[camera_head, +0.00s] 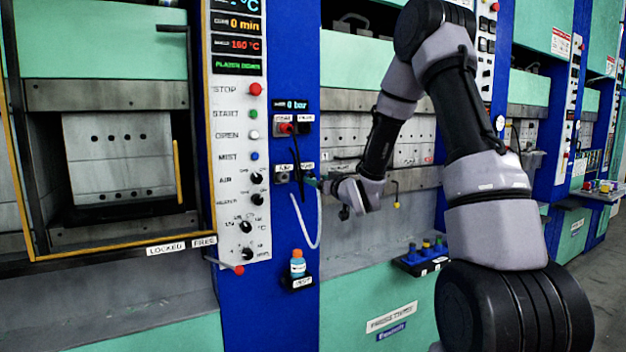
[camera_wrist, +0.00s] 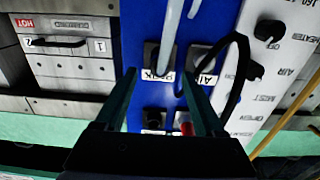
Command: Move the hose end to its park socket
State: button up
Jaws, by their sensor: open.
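The pale hose (camera_head: 313,236) hangs in a loop below the lower sockets on the blue panel. In the wrist view, which is upside down, the hose (camera_wrist: 168,35) runs to the PARK socket (camera_wrist: 150,52), and its end appears to be at that socket. How deep it sits I cannot tell. The AIR socket (camera_wrist: 197,55) is beside it, with no pale hose in it. My gripper (camera_wrist: 157,74) is open, its fingers spread on either side of the PARK label. In the head view my gripper (camera_head: 322,182) is close to the panel, partly hiding the sockets.
A dark cable (camera_wrist: 240,75) curves beside the sockets. A red plug (camera_head: 286,128) sits in the upper panel. The control column (camera_head: 237,180) with knobs stands left. A small bottle (camera_head: 297,264) sits on a shelf below. A tray (camera_head: 420,262) juts out at lower right.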

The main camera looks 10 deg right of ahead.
jog(key=v, duration=0.6)
jog(key=shift+s, duration=0.1)
jog(key=s+d+r+m+g+h, duration=0.55)
jog(key=s+r, duration=0.35)
jog(key=s, duration=0.2)
jog(key=s+a+r+m+g+y, duration=0.1)
jog(key=s+g, duration=0.3)
jog(key=s, duration=1.8)
jog(key=shift+a+r+m+g+y, duration=0.35)
jog(key=shift+a+m+y, duration=0.2)
jog(key=shift+m, duration=0.1)
